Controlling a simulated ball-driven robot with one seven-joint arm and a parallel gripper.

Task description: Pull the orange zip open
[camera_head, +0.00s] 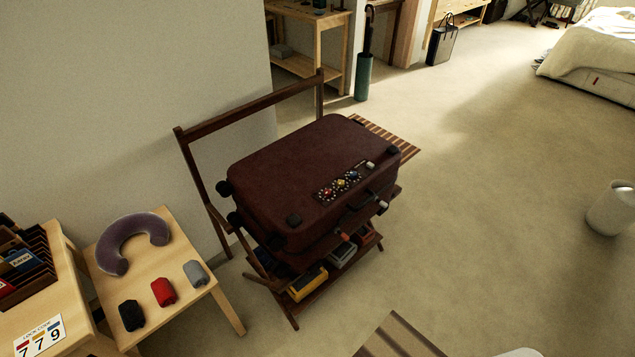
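A dark maroon suitcase (290,165) lies flat and closed on a dark wooden luggage rack (183,150). A small orange-red tab (342,233), which looks like the orange zip's pull, sticks out from the suitcase's front side, left of the handle. A pale tab (383,204) sticks out further right on the same side. The zip line itself is too small to make out. Colored dials (340,183) on a patterned strip sit on the lid near the front edge. My gripper is not in view.
Yellow, grey and red boxes (307,283) sit on the rack's lower shelf. A wooden table (175,258) at left holds a purple neck pillow (131,240) and small pouches. A card (40,337) reads 779. Floor right of the rack is largely clear, with a white cylinder (611,208) beyond.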

